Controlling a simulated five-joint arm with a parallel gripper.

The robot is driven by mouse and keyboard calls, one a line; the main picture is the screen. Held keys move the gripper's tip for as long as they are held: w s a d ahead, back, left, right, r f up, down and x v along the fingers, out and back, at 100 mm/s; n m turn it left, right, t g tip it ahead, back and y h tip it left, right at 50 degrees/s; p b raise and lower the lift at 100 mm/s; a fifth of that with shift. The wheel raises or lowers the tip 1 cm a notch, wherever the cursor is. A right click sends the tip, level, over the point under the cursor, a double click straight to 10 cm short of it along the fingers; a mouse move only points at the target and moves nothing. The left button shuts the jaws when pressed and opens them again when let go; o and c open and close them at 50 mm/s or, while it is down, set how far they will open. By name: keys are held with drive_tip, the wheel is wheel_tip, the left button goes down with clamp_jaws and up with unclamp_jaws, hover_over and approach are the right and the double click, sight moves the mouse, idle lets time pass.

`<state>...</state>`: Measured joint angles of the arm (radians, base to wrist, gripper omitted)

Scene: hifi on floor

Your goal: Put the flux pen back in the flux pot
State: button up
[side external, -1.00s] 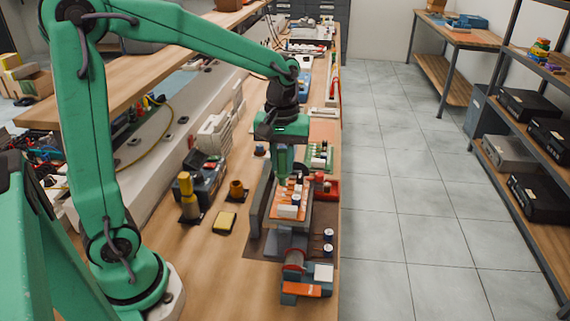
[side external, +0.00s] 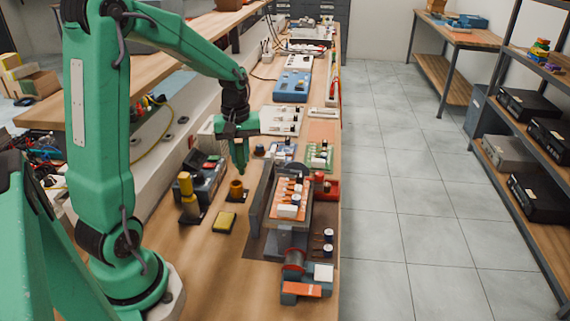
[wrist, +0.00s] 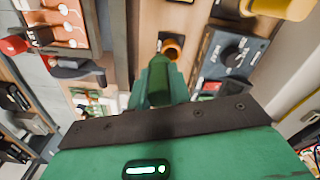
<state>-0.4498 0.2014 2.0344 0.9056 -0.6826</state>
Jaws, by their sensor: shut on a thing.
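The flux pot (side external: 237,190) is a small brown-orange cup standing on a dark base on the bench, left of the board. My gripper (side external: 241,167) is directly above and close to the pot, pointing down. In the wrist view the pot (wrist: 173,47) shows just beyond the fingertips. My gripper (wrist: 160,72) is shut on the flux pen, which is hard to tell apart from the green fingers. I cannot tell whether the pen's tip touches the pot.
A yellow-handled iron stands in its holder (side external: 189,204) beside a dark station (side external: 208,175). A yellow sponge (side external: 224,222) lies in front of the pot. To the right, a vise (side external: 259,205) holds an orange circuit board (side external: 293,188). Bare wood shows around the sponge.

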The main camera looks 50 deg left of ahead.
drive_tip(key=shift+s+a+f+n, duration=0.15)
drive_tip(key=shift+s+a+f, duration=0.1)
drive_tip(key=shift+a, duration=0.35)
drive_tip(key=shift+s+a+f+n, duration=0.15)
drive_tip(key=shift+s+a, duration=0.1)
drive_tip(key=shift+a, duration=0.3)
drive_tip(key=shift+f, duration=0.15)
drive_tip(key=shift+f, duration=2.6)
drive_tip(key=o, duration=1.5)
drive_tip(key=shift+r, duration=0.1)
